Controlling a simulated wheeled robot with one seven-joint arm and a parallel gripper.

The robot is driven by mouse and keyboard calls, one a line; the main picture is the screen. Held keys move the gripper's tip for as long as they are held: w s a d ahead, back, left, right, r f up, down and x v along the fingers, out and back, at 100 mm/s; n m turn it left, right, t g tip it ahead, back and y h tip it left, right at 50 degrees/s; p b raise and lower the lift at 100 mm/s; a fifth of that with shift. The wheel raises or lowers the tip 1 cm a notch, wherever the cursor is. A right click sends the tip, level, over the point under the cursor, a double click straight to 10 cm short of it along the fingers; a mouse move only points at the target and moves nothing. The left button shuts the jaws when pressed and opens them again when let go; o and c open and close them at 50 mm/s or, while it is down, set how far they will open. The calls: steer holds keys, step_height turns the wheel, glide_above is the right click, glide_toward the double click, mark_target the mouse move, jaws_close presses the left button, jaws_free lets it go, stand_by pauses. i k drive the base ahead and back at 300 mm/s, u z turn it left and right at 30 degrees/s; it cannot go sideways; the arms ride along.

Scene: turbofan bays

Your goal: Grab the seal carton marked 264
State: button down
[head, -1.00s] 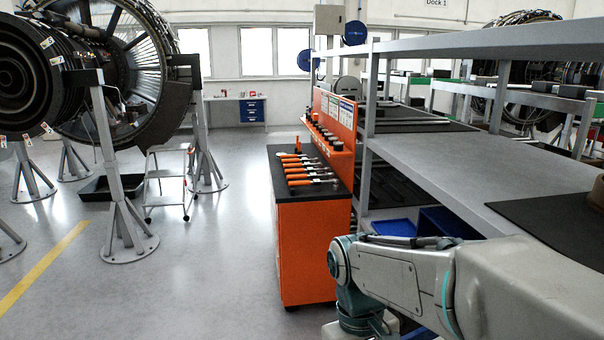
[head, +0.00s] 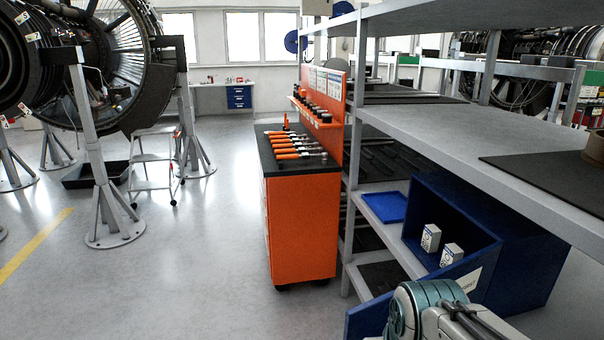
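Two small white cartons with dark print stand inside a blue bin on the lower shelf, in the head view. One carton (head: 431,238) is farther back; the other carton (head: 451,254) is nearer and to its right. The print is too small to read, so I cannot tell which is marked 264. The blue bin (head: 540,262) has an open front and a white label on its low front wall. My arm shows at the bottom right, in front of the bin. My gripper is out of view.
The grey shelf rack (head: 470,150) fills the right side, its middle shelf jutting out above the bin. A blue tray (head: 385,206) lies left of the bin. An orange tool cart (head: 300,225) stands beside the rack. The floor to the left is open up to the engine stand (head: 100,150).

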mark_target(452, 253)
steer(key=z, duration=3.45)
steer(key=k, duration=1.6)
steer(key=u, duration=1.8)
steer(key=i, duration=1)
steer(key=z, duration=0.05)
